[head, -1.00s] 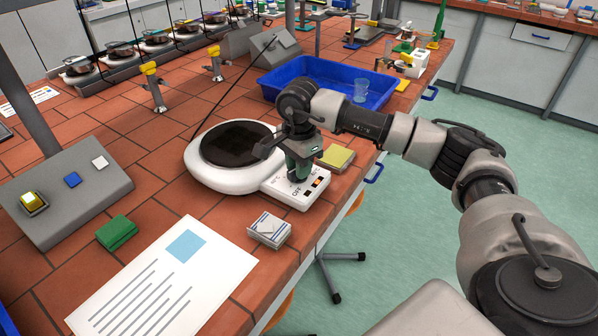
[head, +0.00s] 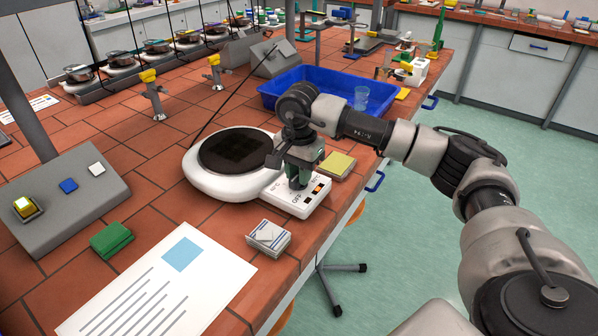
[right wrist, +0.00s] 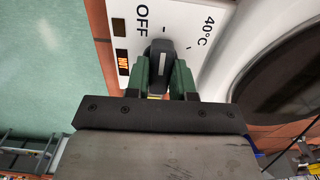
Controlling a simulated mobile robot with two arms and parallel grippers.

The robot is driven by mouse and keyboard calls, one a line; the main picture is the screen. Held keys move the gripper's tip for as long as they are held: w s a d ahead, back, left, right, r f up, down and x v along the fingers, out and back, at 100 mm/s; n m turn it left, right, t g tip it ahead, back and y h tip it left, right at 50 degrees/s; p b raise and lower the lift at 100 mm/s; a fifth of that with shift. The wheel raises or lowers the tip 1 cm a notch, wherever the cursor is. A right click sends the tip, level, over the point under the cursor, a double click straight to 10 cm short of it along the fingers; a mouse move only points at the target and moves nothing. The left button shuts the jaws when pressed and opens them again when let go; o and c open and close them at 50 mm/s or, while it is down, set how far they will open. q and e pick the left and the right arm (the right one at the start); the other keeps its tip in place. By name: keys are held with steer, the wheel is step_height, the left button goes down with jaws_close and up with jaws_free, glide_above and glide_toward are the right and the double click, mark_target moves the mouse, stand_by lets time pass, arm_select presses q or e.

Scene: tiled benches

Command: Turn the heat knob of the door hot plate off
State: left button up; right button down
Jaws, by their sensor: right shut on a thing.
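The white hot plate (head: 212,184) with a dark round top stands on the tiled bench near its right edge. Its control panel (head: 310,201) sticks out to the right and carries OFF and temperature marks. In the right wrist view the black heat knob (right wrist: 161,62) sits between the two green fingers of my right gripper (right wrist: 163,78), which is shut on it. The knob's white line lies along the fingers, and OFF is printed left of the knob. An orange HOT light (right wrist: 123,62) glows on the panel. In the head view my right gripper (head: 297,182) hides the knob. My left gripper is not in view.
A yellow pad (head: 338,164) lies just behind the panel, and a small stack of cards (head: 268,237) lies in front. A blue tray (head: 292,92) with a beaker (head: 361,97) stands behind. A grey button box (head: 62,200) and a printed sheet (head: 155,280) are at left.

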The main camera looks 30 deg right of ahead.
steer(key=shift+r, duration=0.15)
steer(key=c, duration=1)
jaws_free()
steer(key=shift+o, duration=0.2)
step_height(320, 180, up, 11)
steer(key=shift+b, duration=0.45)
steer(key=shift+f, duration=0.2)
